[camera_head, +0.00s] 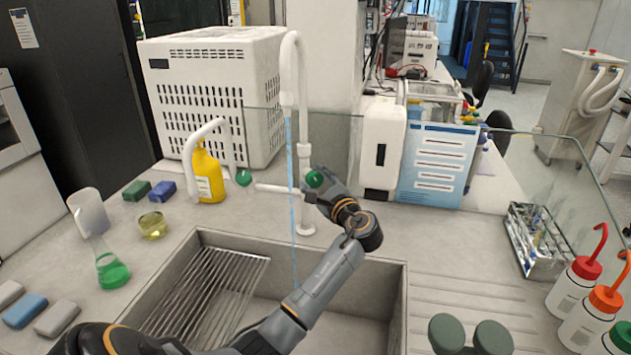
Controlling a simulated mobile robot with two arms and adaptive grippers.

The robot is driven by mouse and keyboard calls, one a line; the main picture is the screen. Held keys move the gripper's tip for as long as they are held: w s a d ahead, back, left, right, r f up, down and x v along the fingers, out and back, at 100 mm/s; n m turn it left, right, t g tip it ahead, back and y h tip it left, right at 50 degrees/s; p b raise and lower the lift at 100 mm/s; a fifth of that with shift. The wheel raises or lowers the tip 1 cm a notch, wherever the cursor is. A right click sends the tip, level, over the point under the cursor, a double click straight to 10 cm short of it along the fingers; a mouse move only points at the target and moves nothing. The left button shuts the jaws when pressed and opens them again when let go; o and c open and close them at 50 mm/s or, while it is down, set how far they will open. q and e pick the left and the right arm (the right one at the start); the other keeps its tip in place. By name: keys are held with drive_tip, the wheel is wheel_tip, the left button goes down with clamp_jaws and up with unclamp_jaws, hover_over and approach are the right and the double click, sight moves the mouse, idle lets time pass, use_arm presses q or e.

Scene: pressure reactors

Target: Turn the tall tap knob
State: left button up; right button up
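The tall tap (304,150) is a white pipe with a high hooked spout, standing behind the sink (275,238). Its round green knob (314,179) faces me on the right of the pipe. A thin blue stream (291,180), looking like water, drops from the spout into the sink. My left gripper (322,188) is at the green knob, its fingers next to or around it. Its fingers are partly hidden, so I cannot tell whether they grip. My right gripper is not in view.
A wire rack (205,285) lies in the sink's left part. A yellow bottle (208,178), a flask with green liquid (111,270) and sponges stand left. A glass screen (340,140) stands behind the taps. Wash bottles (572,285) and a metal basket (537,240) stand right.

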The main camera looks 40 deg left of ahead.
use_arm(q)
drive_tip(key=shift+o, duration=0.8)
drive_tip(key=shift+d, duration=0.15)
drive_tip(key=v, duration=1.1)
drive_tip(key=shift+s+d, duration=0.25)
drive_tip(key=shift+d, duration=0.05)
